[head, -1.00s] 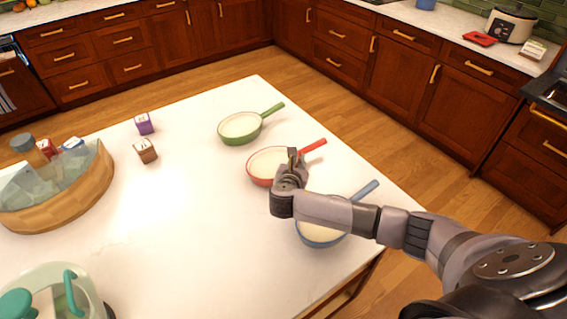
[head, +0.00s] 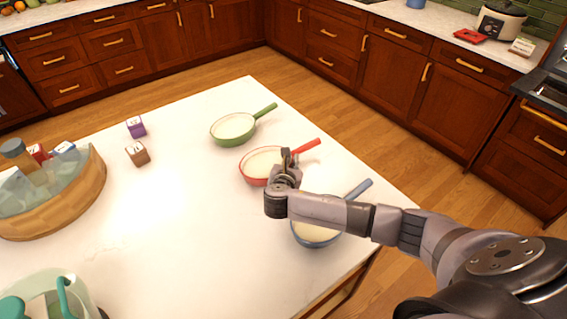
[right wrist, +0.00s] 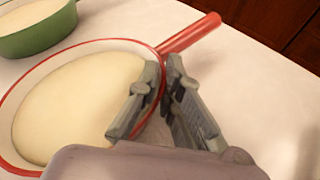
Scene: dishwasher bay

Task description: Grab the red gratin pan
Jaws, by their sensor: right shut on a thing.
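The red gratin pan (head: 258,163) has a cream inside and a red handle pointing to the upper right. It lies on the white island top, between a green pan and a blue pan. In the right wrist view the red pan (right wrist: 70,105) fills the left side. My right gripper (head: 288,158) is at its right side, near the base of the handle. In the right wrist view the right gripper's fingers (right wrist: 167,85) are shut on the pan's rim, one inside and one outside. My left gripper is not in view.
The green pan (head: 232,129) is behind the red one and the blue pan (head: 316,236) is in front, partly under my right arm. Small purple (head: 136,127) and brown (head: 138,153) boxes and a wooden-sided bin (head: 60,210) stand left. The middle of the top is clear.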

